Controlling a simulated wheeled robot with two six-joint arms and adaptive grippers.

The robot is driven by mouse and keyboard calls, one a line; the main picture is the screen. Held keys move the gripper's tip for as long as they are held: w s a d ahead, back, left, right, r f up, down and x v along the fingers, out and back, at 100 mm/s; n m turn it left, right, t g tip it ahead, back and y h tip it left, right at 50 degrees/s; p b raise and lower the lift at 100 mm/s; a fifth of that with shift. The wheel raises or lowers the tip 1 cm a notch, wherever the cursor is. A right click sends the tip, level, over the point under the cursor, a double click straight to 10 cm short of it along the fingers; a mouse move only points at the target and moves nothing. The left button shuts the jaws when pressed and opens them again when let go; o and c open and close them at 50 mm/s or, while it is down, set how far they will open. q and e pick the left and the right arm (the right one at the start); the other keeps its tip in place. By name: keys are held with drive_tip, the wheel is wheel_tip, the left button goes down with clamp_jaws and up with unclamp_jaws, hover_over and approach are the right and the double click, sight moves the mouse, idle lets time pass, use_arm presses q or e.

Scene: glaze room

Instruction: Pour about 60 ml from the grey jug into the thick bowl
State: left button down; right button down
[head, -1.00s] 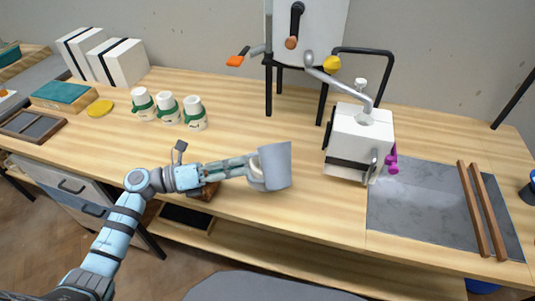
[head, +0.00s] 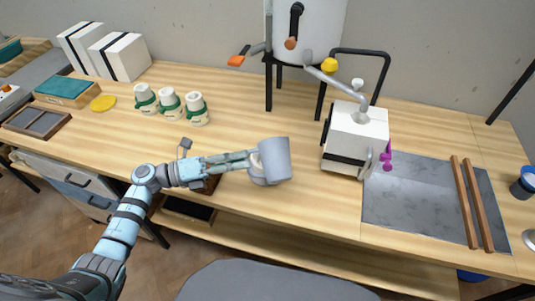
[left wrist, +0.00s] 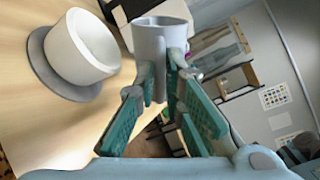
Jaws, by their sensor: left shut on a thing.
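My left gripper (head: 254,161) is shut on the grey jug (head: 276,158), which it holds above the front middle of the table. The jug looks close to upright in the head view. In the left wrist view the jug (left wrist: 161,38) sits between the fingertips (left wrist: 160,82). The thick white bowl (left wrist: 85,48) stands on a grey disc (left wrist: 45,65), beside the jug in that view. In the head view a pale edge of the bowl (head: 262,181) shows below the jug, the rest hidden. The contents of both are not visible. My right gripper is not in view.
A white box-shaped device (head: 355,140) with a crank stands right of the jug, beside a grey slab (head: 415,200) with two wooden strips. Several white-and-green jars (head: 170,104) stand at the back left. Clear wood lies between the jars and the device.

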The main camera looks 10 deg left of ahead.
use_arm(q)
drive_tip(key=shift+f+n+p, duration=0.45)
drive_tip(key=shift+f+n, duration=0.05)
drive_tip(key=shift+n, duration=0.6)
idle(0.9)
drive_tip(key=shift+w+r+n, duration=0.15)
drive_tip(key=shift+n, duration=0.25)
idle(0.6)
drive_tip(key=m, duration=0.2)
drive_tip(key=m+b, duration=0.1)
drive_tip(key=shift+s+d+r, duration=0.1)
drive_tip(key=shift+s+r, duration=0.15)
drive_tip(key=shift+r, duration=0.1)
idle(0.4)
drive_tip(key=m+b, duration=0.3)
drive_tip(key=shift+s+b, duration=0.1)
drive_tip(key=shift+b, duration=0.25)
